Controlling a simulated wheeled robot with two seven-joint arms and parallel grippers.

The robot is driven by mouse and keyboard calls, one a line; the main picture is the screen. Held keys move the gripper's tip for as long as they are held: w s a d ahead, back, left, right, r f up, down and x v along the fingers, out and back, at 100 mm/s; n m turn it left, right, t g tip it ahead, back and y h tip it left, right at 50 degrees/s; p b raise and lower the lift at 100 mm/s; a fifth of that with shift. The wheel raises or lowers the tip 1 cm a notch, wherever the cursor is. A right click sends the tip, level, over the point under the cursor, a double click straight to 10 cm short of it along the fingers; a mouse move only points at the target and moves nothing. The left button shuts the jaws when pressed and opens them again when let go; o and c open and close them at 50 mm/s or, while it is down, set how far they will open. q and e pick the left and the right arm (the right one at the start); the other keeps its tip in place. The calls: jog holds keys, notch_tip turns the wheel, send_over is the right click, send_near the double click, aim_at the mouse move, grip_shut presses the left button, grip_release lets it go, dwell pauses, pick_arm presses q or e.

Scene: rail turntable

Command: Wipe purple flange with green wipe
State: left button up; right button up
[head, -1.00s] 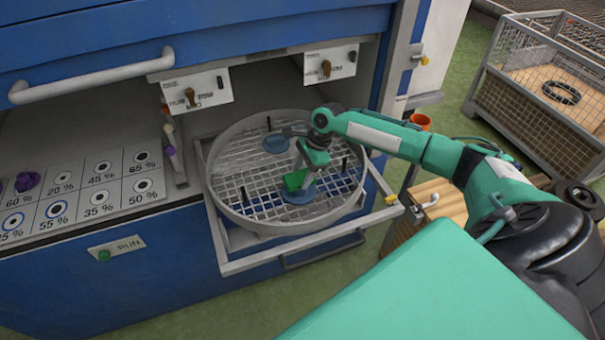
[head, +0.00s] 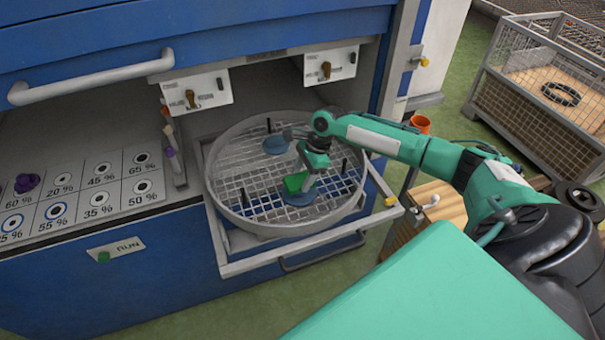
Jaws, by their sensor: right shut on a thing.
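The green wipe (head: 296,182) is in my right gripper (head: 306,174), which points down into the round wire basket (head: 232,213). The gripper is shut on the wipe. The wipe is over a blue flange (head: 300,197) on the basket mesh, and seems to touch it. A second blue flange (head: 276,144) lies farther back in the basket, partly behind my arm. My left gripper is out of view.
The basket sits on a pulled-out rail frame (head: 230,268) with thin black posts standing in it. Two white switch plates (head: 197,92) (head: 330,64) hang above the opening. A wire crate (head: 540,90) is at the right.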

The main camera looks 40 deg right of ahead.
jog(key=shift+f, duration=0.3)
jog(key=shift+a, duration=0.15)
